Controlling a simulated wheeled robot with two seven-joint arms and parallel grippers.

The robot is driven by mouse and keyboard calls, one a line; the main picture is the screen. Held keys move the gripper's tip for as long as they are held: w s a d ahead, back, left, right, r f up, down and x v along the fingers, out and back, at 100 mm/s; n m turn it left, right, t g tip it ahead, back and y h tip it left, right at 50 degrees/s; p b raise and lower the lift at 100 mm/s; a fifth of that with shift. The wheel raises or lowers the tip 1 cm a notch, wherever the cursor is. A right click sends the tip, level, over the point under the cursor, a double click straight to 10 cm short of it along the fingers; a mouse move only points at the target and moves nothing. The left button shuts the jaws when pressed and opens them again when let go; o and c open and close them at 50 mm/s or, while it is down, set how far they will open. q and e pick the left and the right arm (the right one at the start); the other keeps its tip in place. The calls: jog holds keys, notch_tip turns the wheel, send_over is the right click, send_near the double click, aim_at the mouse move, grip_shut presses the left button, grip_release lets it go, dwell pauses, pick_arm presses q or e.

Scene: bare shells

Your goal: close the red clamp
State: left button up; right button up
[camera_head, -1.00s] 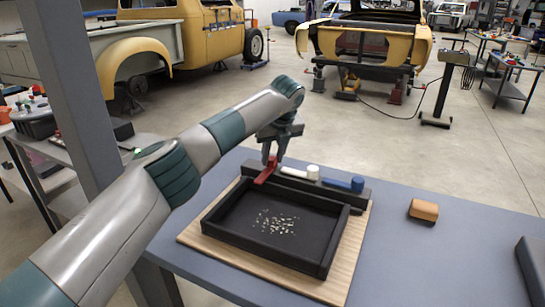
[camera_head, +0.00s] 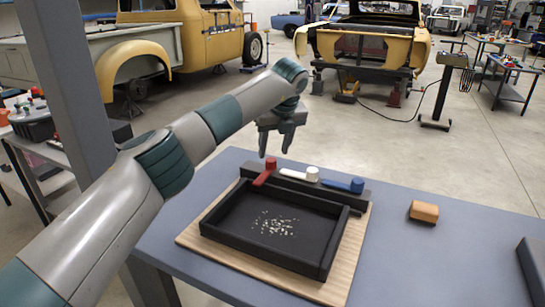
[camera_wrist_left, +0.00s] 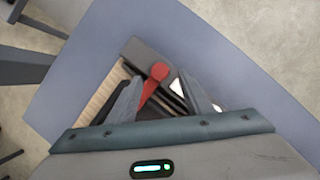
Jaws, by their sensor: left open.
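The red clamp (camera_head: 264,175) is a short lever with a round knob end on the black bar behind the black tray (camera_head: 325,262). Its lever points from the knob toward the tray and reaches to the tray's rear rim. In the wrist view the red clamp (camera_wrist_left: 158,74) shows between the fingers, knob away from me. My left gripper (camera_head: 275,154) is open and empty, pointing down just above and behind the red clamp, seemingly apart from it. My right gripper is not in view.
A white clamp (camera_head: 296,174) and a blue clamp (camera_head: 342,184) lie along the black bar (camera_head: 329,176), levers pointing left. The tray holds small pale bits and sits on a wooden board (camera_head: 345,275). An orange-brown block (camera_head: 424,211) lies right on the blue-grey table (camera_head: 440,260).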

pick_arm(q)
jog(key=b+v, duration=0.1)
jog(key=v, duration=1.1)
jog(key=shift+s+r, duration=0.15)
jog(key=shift+r, duration=0.2)
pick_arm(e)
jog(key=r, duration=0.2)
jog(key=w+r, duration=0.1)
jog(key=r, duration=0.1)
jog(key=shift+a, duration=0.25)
pick_arm(q)
jog(key=shift+d, duration=0.15)
